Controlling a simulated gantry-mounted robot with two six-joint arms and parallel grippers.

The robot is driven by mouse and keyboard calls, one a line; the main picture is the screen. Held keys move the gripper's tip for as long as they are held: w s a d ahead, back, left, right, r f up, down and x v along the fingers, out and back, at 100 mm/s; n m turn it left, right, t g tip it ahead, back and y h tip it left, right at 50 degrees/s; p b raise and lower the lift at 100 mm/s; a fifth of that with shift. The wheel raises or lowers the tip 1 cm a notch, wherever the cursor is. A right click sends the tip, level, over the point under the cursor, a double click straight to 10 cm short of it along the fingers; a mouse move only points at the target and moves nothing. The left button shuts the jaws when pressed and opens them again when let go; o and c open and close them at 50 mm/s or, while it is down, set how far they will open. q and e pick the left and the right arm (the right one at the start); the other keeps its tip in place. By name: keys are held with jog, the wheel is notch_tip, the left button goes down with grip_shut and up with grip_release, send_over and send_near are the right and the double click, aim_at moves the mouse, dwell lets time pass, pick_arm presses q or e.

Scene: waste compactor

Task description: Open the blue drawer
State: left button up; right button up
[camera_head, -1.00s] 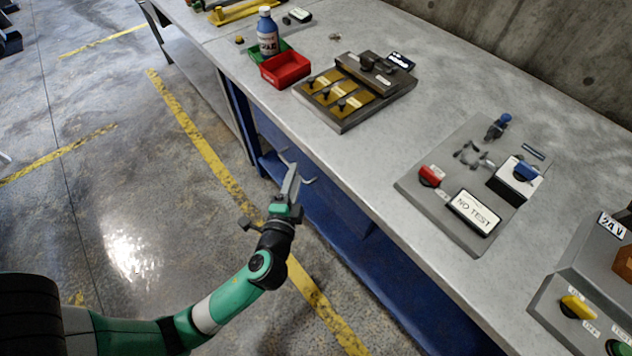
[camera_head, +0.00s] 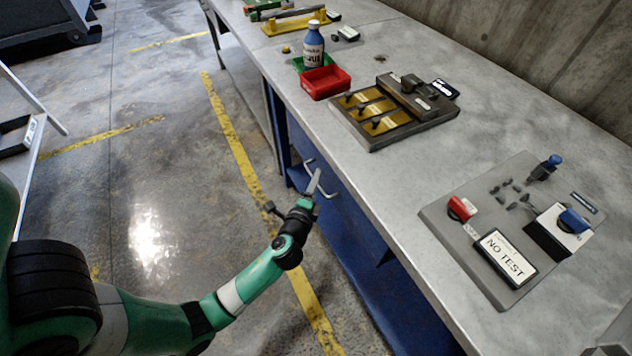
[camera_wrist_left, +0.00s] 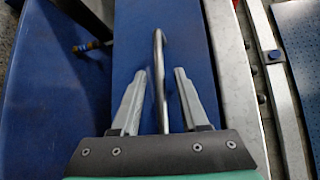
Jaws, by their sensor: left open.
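The blue drawer (camera_head: 352,224) sits under the front edge of the grey workbench, and its front looks flush with the bench. Its silver bar handle (camera_head: 329,190) stands out from the front. My left gripper (camera_head: 315,182) is at the handle, with its arm coming in from the left. In the left wrist view, the handle (camera_wrist_left: 159,60) runs between the two open fingers (camera_wrist_left: 160,74), with a gap on each side. The blue drawer front (camera_wrist_left: 192,35) lies behind it. My right gripper is not in view.
The workbench top (camera_head: 400,190) holds a red bin (camera_head: 325,82), a blue-capped bottle (camera_head: 313,45), a panel with yellow plates (camera_head: 375,112) and a "NO TEST" panel (camera_head: 505,257).

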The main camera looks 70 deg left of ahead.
pick_arm(q)
jog(key=shift+w+a, duration=0.3)
grip_shut()
dwell(1.3)
